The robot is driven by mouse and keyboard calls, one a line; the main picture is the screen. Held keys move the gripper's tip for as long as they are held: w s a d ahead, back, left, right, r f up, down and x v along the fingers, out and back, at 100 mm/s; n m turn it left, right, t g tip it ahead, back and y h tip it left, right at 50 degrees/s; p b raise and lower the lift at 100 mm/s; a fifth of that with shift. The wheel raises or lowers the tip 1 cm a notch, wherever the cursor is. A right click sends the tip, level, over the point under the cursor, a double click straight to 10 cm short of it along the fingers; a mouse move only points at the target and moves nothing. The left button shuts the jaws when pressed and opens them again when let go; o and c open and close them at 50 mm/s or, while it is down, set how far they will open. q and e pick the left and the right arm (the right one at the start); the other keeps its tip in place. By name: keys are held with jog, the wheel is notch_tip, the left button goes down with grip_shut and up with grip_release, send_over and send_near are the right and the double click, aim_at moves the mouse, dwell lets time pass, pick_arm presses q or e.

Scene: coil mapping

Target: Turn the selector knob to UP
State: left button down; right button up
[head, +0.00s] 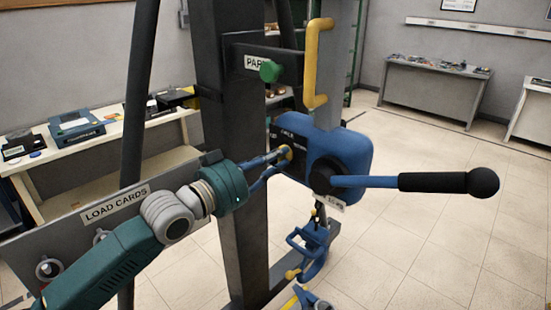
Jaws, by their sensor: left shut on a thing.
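My left gripper (281,160) comes in from the left, with blue fingers on a teal wrist. Its fingertips are shut on the knob and partly hide it. The direction in which the knob points is too small to tell. My right gripper is not in view.
A dark upright column (235,110) stands behind my left wrist. A lever (430,182) with a black grip sticks out right of the housing. A yellow handle (318,62) rises above it, and a blue hook (311,247) hangs below. Open tiled floor lies right.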

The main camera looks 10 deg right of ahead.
pick_arm(q)
jog(key=shift+n, duration=0.4)
jog(key=shift+w+a+r+n+p, duration=0.1)
jog(key=shift+n+p, duration=0.65)
jog(key=shift+n, duration=1)
jog(key=shift+w+r+n+p, duration=0.1)
jog(key=shift+n+p, duration=0.6)
jog(key=shift+n, duration=1.05)
jog(key=shift+f, duration=0.1)
jog(key=c, duration=1.6)
grip_release()
jog(key=shift+c, duration=0.2)
